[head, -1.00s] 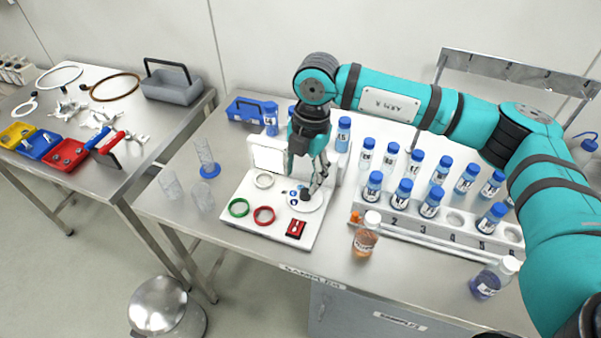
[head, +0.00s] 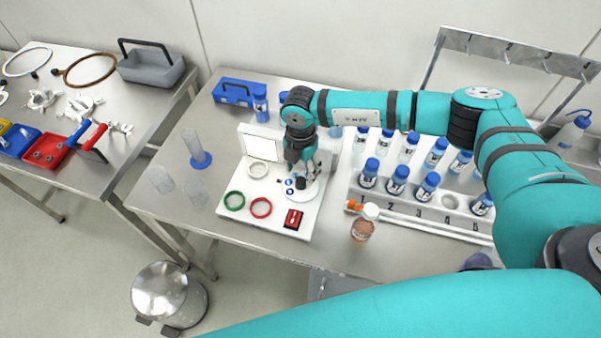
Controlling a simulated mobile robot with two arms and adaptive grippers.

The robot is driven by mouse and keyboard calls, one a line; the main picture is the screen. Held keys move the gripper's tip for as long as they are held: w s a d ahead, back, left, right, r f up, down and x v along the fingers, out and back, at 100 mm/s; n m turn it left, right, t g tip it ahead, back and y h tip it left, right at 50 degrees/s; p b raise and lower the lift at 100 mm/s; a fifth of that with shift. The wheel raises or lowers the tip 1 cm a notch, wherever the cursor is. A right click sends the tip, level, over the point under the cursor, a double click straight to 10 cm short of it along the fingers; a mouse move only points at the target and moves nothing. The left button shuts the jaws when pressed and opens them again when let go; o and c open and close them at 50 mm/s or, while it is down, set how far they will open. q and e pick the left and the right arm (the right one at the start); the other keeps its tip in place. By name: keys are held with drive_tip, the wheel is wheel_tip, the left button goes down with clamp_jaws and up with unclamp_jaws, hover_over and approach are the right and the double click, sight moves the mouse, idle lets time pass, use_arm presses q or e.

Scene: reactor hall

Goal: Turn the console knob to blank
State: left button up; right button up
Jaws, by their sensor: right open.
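The white console (head: 227,206) lies on the steel table, with a small upright white screen (head: 258,143) at its back. A dark knob (head: 300,183) sits on a round white dial with blue marks (head: 289,182). My right gripper (head: 303,175) points down over the dial with its fingers open at the knob. I cannot tell whether the fingers touch the knob, and they partly hide the dial. The dial's writing is too small to read. My left gripper is not in view.
The console also bears a green ring (head: 234,200), a red ring (head: 261,207), a white ring (head: 258,169) and a red switch (head: 293,219). A rack (head: 405,205) of blue-capped bottles stands right. An orange bottle (head: 364,224) stands before it. Clear cylinders (head: 198,156) stand left.

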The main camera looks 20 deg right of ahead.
sight(301, 180)
wheel_tip(301, 180, down, 3)
drive_tip(key=shift+s+r+p, duration=0.15)
drive_tip(key=shift+r+p, duration=0.05)
drive_tip(key=shift+p, duration=0.1)
drive_tip(key=shift+f, duration=0.85)
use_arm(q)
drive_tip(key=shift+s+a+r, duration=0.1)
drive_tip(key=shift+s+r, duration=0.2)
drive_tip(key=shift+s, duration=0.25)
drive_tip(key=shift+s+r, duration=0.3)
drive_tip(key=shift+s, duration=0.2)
